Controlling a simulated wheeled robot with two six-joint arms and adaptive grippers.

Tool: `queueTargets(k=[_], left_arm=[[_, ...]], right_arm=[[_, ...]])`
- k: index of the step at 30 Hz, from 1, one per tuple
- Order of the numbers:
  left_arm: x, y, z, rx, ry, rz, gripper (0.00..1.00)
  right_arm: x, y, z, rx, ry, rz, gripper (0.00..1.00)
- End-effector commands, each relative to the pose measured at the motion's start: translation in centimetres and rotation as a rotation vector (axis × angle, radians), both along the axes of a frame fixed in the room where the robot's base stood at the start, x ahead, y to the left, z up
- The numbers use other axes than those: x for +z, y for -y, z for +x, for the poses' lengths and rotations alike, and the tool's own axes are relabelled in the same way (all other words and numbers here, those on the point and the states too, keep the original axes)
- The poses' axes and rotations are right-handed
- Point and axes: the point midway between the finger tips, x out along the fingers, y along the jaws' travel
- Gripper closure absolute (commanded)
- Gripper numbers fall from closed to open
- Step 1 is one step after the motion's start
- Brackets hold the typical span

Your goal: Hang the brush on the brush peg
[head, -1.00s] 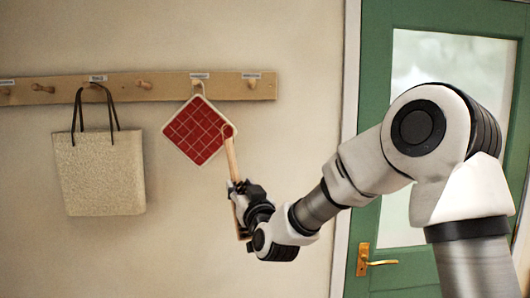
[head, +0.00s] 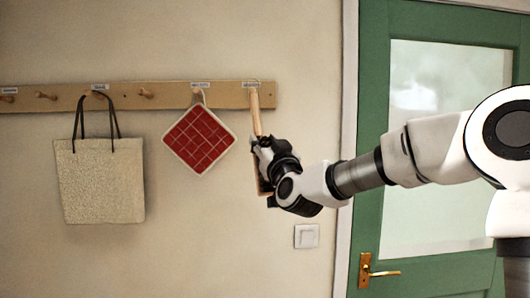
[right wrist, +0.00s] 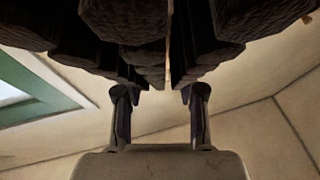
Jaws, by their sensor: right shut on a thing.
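The brush (head: 256,116) is upright, its wooden handle rising above my right gripper (head: 263,150), which is shut on it. Part of the brush head shows below the gripper. A thin loop at the handle's top is in front of the right end of the peg rail (head: 225,96), by the rightmost label (head: 251,84). The peg there is hidden behind the brush, and I cannot tell whether the loop is around it. In the right wrist view, dark bristles (right wrist: 125,25) fill the top, beyond my right gripper's fingers (right wrist: 160,95). My left gripper is not in view.
A red checked potholder (head: 200,140) hangs just left of the brush. A woven bag (head: 100,185) hangs further left. Two bare pegs show, one at each side of the bag's peg. A light switch (head: 307,236) and a green door (head: 373,100) are to the right.

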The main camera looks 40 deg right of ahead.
Motion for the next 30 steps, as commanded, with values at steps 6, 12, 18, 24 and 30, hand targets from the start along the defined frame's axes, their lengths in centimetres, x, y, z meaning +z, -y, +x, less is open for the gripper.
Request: queueTargets(k=[6,12,18,24,30], left_arm=[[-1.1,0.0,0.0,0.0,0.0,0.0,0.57],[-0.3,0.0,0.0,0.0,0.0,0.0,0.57],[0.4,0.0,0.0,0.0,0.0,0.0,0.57],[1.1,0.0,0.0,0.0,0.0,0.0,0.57],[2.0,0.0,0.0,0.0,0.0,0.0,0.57]], right_arm=[[0.1,0.4,0.6,0.0,0.0,0.001,1.0],[0.0,1.2,1.9,0.0,0.0,0.001,1.0],[-0.1,1.9,3.1,0.0,-0.001,0.001,1.0],[-0.2,2.7,4.3,0.0,0.0,0.001,1.0],[-0.2,3.4,5.6,0.0,0.001,0.0,1.0]])
